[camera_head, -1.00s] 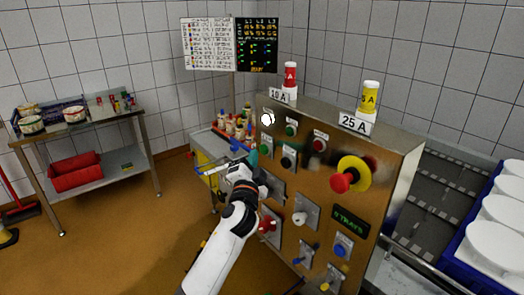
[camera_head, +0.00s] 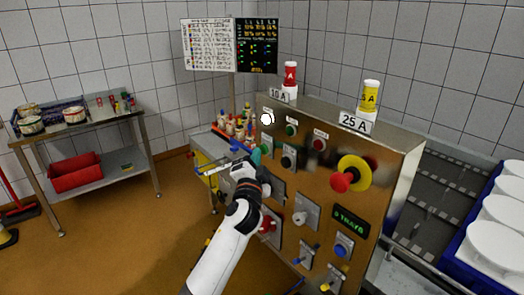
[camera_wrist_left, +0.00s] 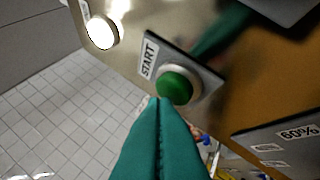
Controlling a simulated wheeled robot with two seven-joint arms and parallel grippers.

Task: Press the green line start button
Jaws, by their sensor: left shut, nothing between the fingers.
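The green start button (camera_wrist_left: 175,87) sits on a square metal plate labelled START in the left wrist view. The plate is on a metal control panel (camera_head: 395,165). My left gripper (camera_wrist_left: 160,100) is shut and empty, with its teal fingers pressed together. Its tips overlap the button's lower edge in the left wrist view; I cannot tell if they touch it. In the head view the left gripper (camera_head: 256,154) is at the panel's left side, below a lit white lamp (camera_head: 267,118). My right gripper is out of view.
The panel also carries a red mushroom knob on a yellow ring (camera_head: 350,174), a black button (camera_head: 289,157), another red button (camera_head: 319,144) and a blue button (camera_head: 341,250). A table with pots (camera_head: 140,112) stands at left. Open floor lies left of my arm.

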